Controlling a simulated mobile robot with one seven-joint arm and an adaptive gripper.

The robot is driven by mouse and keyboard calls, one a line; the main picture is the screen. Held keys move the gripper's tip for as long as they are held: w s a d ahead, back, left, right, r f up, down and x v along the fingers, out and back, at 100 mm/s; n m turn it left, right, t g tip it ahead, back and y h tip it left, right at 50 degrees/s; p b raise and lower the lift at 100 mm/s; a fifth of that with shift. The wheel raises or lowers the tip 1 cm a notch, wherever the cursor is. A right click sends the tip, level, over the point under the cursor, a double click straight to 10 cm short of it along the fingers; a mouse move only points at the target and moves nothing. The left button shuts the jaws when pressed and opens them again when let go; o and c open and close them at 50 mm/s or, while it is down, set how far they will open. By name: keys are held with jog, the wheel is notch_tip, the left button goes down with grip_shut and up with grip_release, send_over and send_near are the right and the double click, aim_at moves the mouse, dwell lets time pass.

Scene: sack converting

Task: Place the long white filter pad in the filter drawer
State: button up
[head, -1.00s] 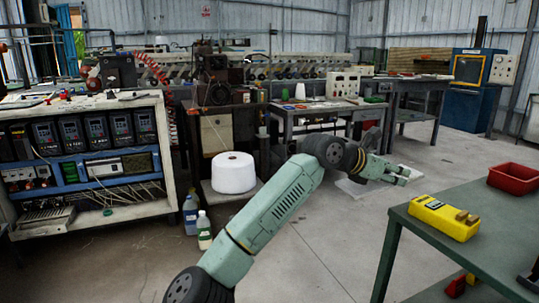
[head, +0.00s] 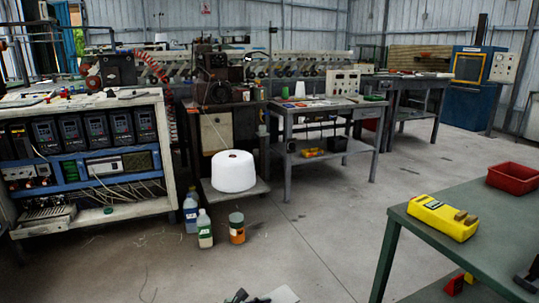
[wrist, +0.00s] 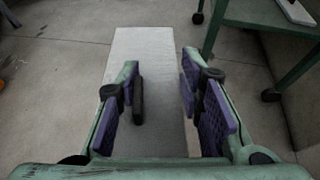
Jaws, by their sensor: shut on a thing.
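The long white filter pad (wrist: 146,55) shows in the wrist view as a flat pale strip, running from between my fingers up and away over the floor. My gripper (wrist: 161,88) is shut on it; the pad's near part is partly hidden by the fingers. In the head view only a pale corner of the pad (head: 284,294) and a dark bit of my gripper (head: 240,296) show at the bottom edge. I cannot make out a filter drawer in either view.
A green table (head: 465,225) at right carries a yellow device (head: 443,217) and a red bin (head: 514,178). Bottles (head: 204,228) and an orange can (head: 237,228) stand on the floor by a white spool (head: 233,171). A control cabinet (head: 88,195) stands left. The middle floor is clear.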

jog(key=s+f+n, duration=0.1)
jog(key=s+f, duration=1)
jog(key=f, duration=0.1)
jog(key=shift+d+f+t+y, duration=0.15)
jog(key=shift+d+t+y, duration=0.15)
jog(key=shift+t+y, duration=0.1)
